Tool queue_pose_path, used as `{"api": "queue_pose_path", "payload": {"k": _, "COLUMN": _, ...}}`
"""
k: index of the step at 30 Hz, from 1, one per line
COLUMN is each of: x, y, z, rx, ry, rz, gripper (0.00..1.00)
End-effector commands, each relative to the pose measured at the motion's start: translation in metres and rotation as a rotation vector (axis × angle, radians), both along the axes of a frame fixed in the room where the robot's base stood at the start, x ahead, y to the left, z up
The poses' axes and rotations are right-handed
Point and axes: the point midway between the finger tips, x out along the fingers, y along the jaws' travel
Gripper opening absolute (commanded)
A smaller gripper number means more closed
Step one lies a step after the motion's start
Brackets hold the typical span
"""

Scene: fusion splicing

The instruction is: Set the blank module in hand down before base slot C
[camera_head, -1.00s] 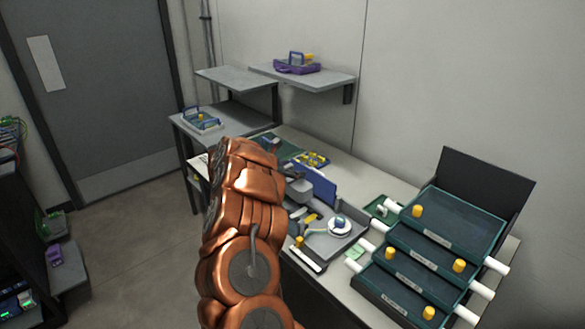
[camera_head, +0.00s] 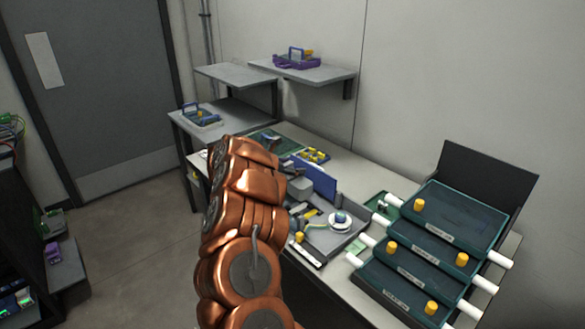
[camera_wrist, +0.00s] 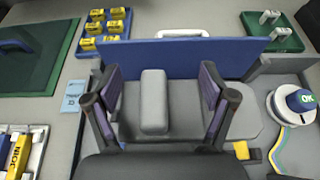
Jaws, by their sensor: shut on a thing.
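In the wrist view my gripper (camera_wrist: 160,92) has its two purple-padded fingers on either side of a grey block (camera_wrist: 154,100), which I take to be the blank module. The block stands upright against grey surfaces, so its lower outline is hard to make out, and I cannot tell whether it touches anything below. A blue upright panel (camera_wrist: 185,58) is just beyond the fingers. In the head view my copper arm hides much of the workbench, and the gripper's hold is not clear there. I cannot pick out base slot C by any label.
A white round holder with a blue "OK" top (camera_wrist: 300,100) stands right of the gripper, with coloured strands beside it. Yellow pieces (camera_wrist: 105,25) sit in a blue tray at back left. Stacked dark green trays (camera_head: 455,215) with white rods fill the bench's right side.

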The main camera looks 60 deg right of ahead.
Motion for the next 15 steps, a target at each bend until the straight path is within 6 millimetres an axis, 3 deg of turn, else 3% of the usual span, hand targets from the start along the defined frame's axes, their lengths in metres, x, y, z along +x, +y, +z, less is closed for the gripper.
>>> {"api": "queue_pose_path", "payload": {"k": 9, "x": 0.0001, "y": 0.0001, "z": -0.0026, "rx": 0.000, "ry": 0.001, "rz": 0.000, "gripper": 0.45}}
{"api": "queue_pose_path", "payload": {"k": 10, "x": 0.0000, "y": 0.0001, "z": -0.0027, "rx": 0.000, "ry": 0.001, "rz": 0.000, "gripper": 0.86}}
{"api": "queue_pose_path", "payload": {"k": 15, "x": -0.0001, "y": 0.0001, "z": -0.0027, "rx": 0.000, "ry": 0.001, "rz": 0.000, "gripper": 1.00}}
